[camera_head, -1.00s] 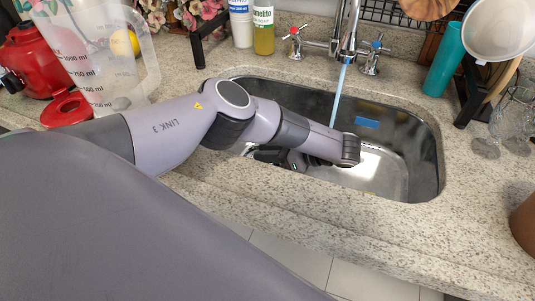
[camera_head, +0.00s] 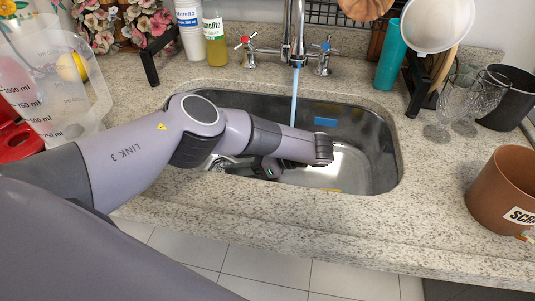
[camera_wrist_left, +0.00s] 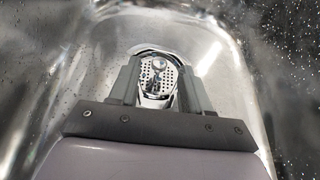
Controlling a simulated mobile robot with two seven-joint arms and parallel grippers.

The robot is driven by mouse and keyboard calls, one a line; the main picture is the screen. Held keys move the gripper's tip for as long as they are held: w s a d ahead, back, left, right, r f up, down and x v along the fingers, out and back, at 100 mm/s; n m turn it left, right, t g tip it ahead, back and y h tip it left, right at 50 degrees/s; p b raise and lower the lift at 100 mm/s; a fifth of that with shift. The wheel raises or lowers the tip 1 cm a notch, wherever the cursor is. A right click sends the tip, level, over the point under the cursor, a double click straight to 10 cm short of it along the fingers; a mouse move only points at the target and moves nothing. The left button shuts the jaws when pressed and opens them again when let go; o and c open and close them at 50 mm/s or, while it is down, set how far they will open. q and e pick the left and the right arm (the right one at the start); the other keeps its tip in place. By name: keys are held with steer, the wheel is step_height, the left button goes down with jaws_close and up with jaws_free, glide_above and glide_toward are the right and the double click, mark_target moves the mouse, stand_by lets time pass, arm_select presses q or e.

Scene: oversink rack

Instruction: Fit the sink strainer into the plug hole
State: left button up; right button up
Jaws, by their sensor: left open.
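The strainer (camera_wrist_left: 152,78), a round perforated metal disc with a small central knob, shows in the left wrist view between my fingers. A shiny ring shows around it at the sink bottom; I cannot tell whether it sits in the plug hole or over it. My left gripper (camera_wrist_left: 158,66) is open, a finger on either side of the strainer; contact is unclear. In the head view my left arm reaches into the steel sink (camera_head: 375,165) and its gripper (camera_head: 262,170) is partly hidden low on the left side. My right gripper is out of view.
Water runs from the tap (camera_head: 294,40) behind my wrist. A blue sponge (camera_head: 326,122) is on the sink's back wall. A clear jug (camera_head: 50,95) stands left; glasses (camera_head: 465,98) and a brown pot (camera_head: 503,190) stand right. The front counter is clear.

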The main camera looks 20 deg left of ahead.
arm_select(q)
steer(key=v, duration=0.7)
steer(key=shift+w+d, duration=0.1)
steer(key=shift+d, duration=0.2)
steer(key=shift+w+d+r+b, duration=0.1)
steer(key=shift+d+r+b, duration=0.1)
steer(key=shift+d+b, duration=0.25)
steer(key=shift+w+d+r, duration=0.1)
steer(key=shift+d+r, duration=0.15)
steer(key=shift+d, duration=0.2)
